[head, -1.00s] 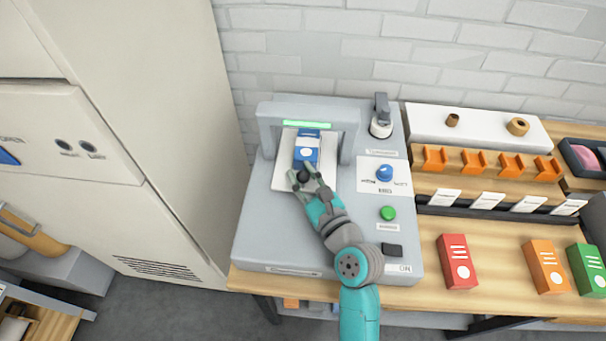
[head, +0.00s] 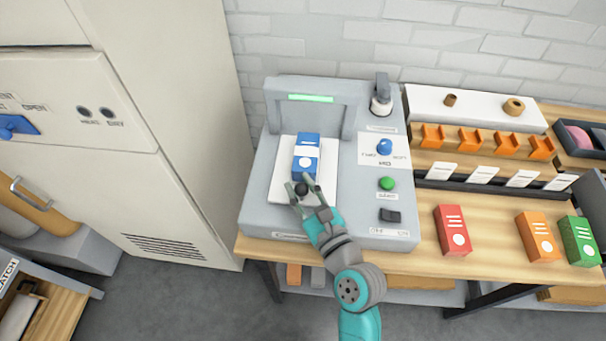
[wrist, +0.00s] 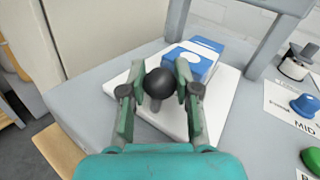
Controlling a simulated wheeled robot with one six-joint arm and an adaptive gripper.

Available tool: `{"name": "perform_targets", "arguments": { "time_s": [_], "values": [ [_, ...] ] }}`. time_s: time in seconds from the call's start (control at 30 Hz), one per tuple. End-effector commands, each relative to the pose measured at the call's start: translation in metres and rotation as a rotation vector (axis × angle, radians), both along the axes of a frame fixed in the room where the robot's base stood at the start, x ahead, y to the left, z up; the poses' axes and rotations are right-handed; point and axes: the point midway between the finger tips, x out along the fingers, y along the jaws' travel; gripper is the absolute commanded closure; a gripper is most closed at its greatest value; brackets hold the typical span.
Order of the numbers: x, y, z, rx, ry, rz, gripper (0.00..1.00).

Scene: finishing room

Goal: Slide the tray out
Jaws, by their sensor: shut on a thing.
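The white tray (head: 285,191) lies on the grey machine (head: 345,208), in front of its arch. A blue and white box (head: 306,150) lies on the tray. The tray's round black knob (head: 302,188) is at its front end. My gripper (head: 302,181) is shut on the knob. In the wrist view, my gripper (wrist: 160,88) has a finger on each side of the black knob (wrist: 160,83). The white tray (wrist: 222,95) and the box (wrist: 190,60) show just beyond it. The fingers hide part of the tray's front.
A blue dial (head: 384,146), a green button (head: 387,184) and a black switch (head: 390,215) sit on the machine's right side. Red (head: 453,230), orange (head: 538,237) and green (head: 581,240) boxes stand on the bench. A tall cream cabinet (head: 180,150) stands at left.

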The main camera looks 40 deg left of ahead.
Motion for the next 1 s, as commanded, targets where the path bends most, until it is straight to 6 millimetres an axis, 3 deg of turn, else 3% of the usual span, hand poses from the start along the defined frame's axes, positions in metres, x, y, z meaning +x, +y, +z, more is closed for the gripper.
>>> {"name": "perform_targets", "arguments": {
  "time_s": [0.1,0.3,0.8,0.83,0.9,1.0],
  "values": [
    [-0.018,-0.011,-0.001,-0.001,0.001,0.002,1.0],
    [-0.036,-0.022,0.0,0.001,0.001,0.001,1.0],
    [-0.044,-0.026,-0.001,0.0,0.003,0.004,1.0],
    [-0.044,-0.026,-0.001,0.0,0.003,0.004,0.63],
    [-0.044,-0.026,-0.001,-0.001,0.003,0.004,0.46],
    [-0.044,-0.026,0.0,0.0,0.002,0.003,0.43]
  ]
}}
